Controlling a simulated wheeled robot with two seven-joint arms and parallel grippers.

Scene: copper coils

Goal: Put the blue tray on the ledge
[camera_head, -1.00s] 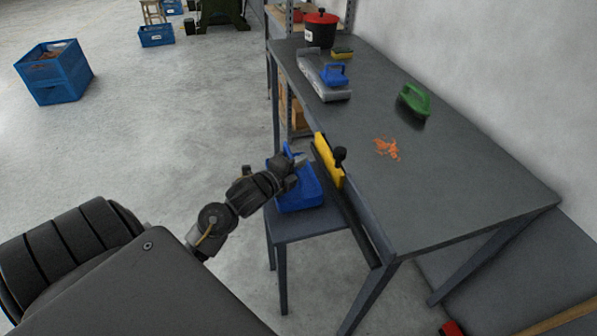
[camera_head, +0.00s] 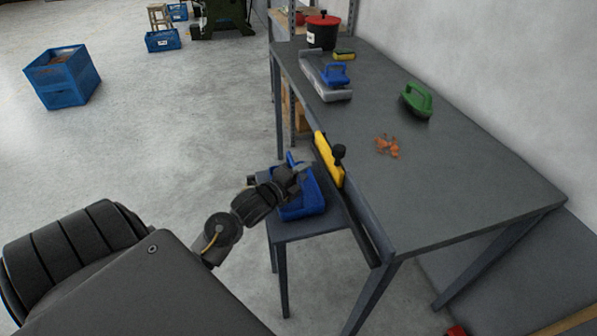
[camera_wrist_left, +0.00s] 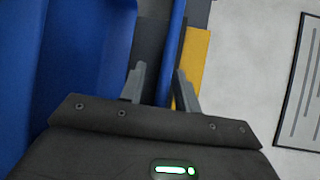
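The blue tray (camera_head: 309,208) is at the small low grey table (camera_head: 290,231) against the long bench's left side. It looks level, and I cannot tell whether it rests fully on that surface. My left gripper (camera_head: 299,170) is over the tray's left part and hides some of it. In the left wrist view, the gripper's fingers (camera_wrist_left: 160,80) are apart, with a thin blue wall (camera_wrist_left: 173,45) between them and a visible gap beside it. A larger blue surface fills the left of that view. My right gripper is not in view. I cannot tell which surface is the ledge.
The bench (camera_head: 460,180) holds a green-handled brush (camera_head: 416,98), orange scraps (camera_head: 387,147), a blue-handled tool (camera_head: 336,74) and a black pot (camera_head: 322,34). A yellow piece (camera_head: 328,160) with a black knob stands at its left edge. The floor at left is open around a blue crate (camera_head: 62,78).

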